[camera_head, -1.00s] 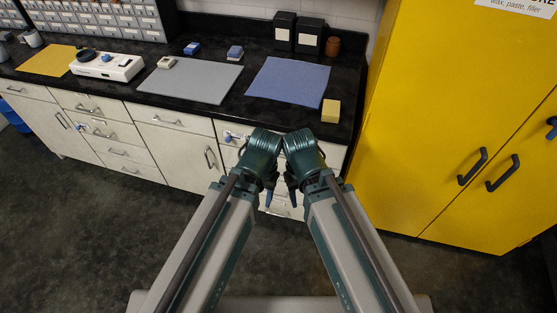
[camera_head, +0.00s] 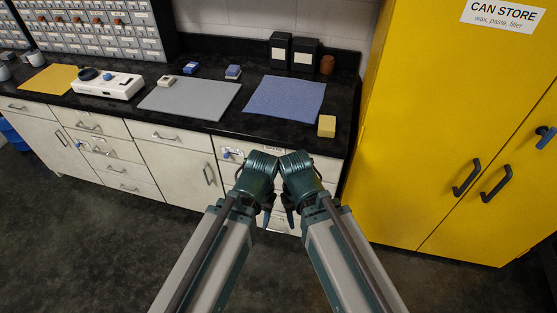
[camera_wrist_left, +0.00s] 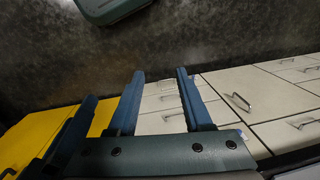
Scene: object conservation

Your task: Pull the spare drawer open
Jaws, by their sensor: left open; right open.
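A bank of white drawers (camera_head: 232,145) stands under the counter, partly hidden behind my grippers. Its top drawer has a blue key or tag at the left and a small label; the lettering is too small to read, so I cannot tell which drawer is the spare one. The drawers in view look shut. My left gripper (camera_head: 267,213) and my right gripper (camera_head: 290,216) hang close together in front of this bank, apart from any handle. Both are open and empty. In the left wrist view my left gripper's fingers (camera_wrist_left: 160,75) are spread, with white drawer fronts (camera_wrist_left: 165,102) beyond.
A yellow cabinet (camera_head: 440,120) stands right of the counter. The black counter (camera_head: 225,124) carries a grey mat (camera_head: 190,98), a blue mat (camera_head: 287,97), a yellow block (camera_head: 327,126) and a white device (camera_head: 107,86). The floor (camera_head: 100,240) before the cupboards is clear.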

